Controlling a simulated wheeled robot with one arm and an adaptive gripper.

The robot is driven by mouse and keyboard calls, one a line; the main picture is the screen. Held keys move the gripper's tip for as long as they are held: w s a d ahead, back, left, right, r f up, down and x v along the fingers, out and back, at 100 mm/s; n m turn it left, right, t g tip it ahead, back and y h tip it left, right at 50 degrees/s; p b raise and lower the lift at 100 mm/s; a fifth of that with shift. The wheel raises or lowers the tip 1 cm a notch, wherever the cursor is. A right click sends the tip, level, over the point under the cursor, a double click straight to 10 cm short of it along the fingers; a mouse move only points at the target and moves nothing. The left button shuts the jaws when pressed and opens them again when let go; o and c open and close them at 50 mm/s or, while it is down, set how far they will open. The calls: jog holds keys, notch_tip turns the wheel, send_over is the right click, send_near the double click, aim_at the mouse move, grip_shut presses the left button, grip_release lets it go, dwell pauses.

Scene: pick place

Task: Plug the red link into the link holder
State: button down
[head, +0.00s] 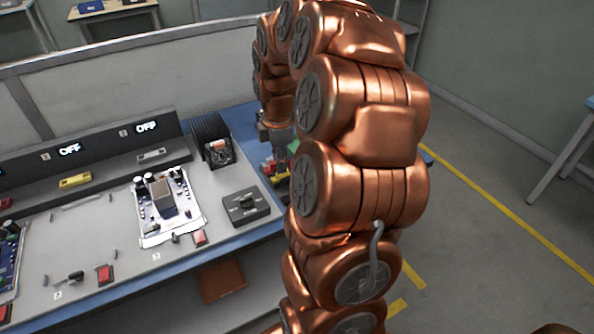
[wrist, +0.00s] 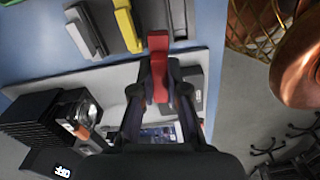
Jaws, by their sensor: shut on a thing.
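My gripper (wrist: 158,84) is shut on the red link (wrist: 159,45) in the wrist view. The link sticks out beyond the fingertips, and whether it still touches the blue surface is unclear. A yellow link (wrist: 127,27) and a grey link (wrist: 86,30) lie to its left, apart from it. In the head view my arm hides the fingertips, and small coloured pieces (head: 272,168) show beside it. On the bench's raised panel are a yellow piece (head: 75,180) and a grey piece (head: 152,155); I cannot tell which part is the link holder.
A black finned block (head: 207,132) stands at the bench's back right corner, and a black rotary switch box (head: 243,206) sits in front of it. A circuit board (head: 165,205) lies left of the switch box. Displays on the panel read OFF (head: 147,126).

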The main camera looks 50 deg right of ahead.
jog(key=shift+n, duration=0.9)
jog(key=s, duration=0.1)
jog(key=s+d, duration=0.1)
jog(key=s, duration=0.2)
jog(key=shift+d+f, duration=0.4)
jog(key=shift+f+b, duration=1.1)
jog(key=shift+f, duration=1.45)
jog(key=shift+f+b, duration=0.45)
jog(key=shift+f, duration=0.45)
jog(key=c, duration=1.1)
grip_release()
jog(key=shift+o, duration=0.3)
jog(key=o, duration=0.6)
jog(key=shift+r, duration=0.15)
